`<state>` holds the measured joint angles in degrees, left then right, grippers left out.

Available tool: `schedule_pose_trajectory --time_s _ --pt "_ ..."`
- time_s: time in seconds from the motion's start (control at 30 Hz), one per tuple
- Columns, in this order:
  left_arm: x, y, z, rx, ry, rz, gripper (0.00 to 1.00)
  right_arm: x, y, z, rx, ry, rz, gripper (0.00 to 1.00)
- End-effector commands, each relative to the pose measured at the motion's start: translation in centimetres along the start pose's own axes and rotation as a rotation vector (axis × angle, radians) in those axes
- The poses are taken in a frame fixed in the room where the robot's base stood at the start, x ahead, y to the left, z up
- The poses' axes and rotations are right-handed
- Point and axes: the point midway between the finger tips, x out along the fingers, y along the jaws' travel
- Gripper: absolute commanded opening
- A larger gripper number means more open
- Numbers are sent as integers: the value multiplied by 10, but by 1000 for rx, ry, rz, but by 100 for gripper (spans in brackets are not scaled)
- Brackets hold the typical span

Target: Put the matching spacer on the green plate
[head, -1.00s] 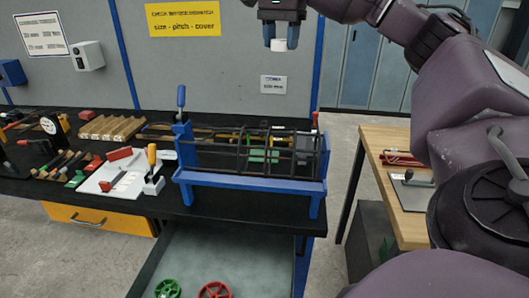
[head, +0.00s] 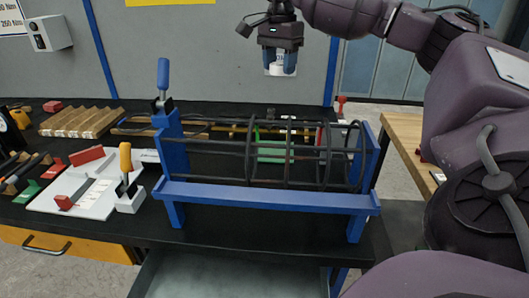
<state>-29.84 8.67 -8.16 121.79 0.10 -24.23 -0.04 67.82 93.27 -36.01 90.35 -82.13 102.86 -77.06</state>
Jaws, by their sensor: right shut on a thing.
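My right gripper (head: 279,71) is high above the rebar cage at the top of the head view, pointing down. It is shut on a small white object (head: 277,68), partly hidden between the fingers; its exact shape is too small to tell. A green plate-like thing (head: 272,154) shows through the bars of the dark rebar cage (head: 235,165). I cannot tell whether it is inside or behind the cage. The cage rests in a blue stand (head: 265,197) on the black bench. My left gripper is not in view.
Wooden ridged blocks (head: 82,121) lie behind. A wooden table (head: 405,130) is at right.

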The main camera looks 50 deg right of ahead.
Motion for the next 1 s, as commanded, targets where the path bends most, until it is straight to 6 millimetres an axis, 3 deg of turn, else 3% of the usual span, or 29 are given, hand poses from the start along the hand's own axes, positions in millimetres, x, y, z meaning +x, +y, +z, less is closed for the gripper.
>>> schedule_pose_trajectory --time_s 0.03,0.33,0.8,1.0 --pt "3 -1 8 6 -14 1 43 20 -5 -1 1 1 10 27" --pt "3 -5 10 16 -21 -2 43 51 -8 -1 1 2 -2 27" --pt "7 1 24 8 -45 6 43 151 -8 -1 0 1 -1 27" --pt "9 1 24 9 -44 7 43 172 -9 -1 0 0 -4 27"
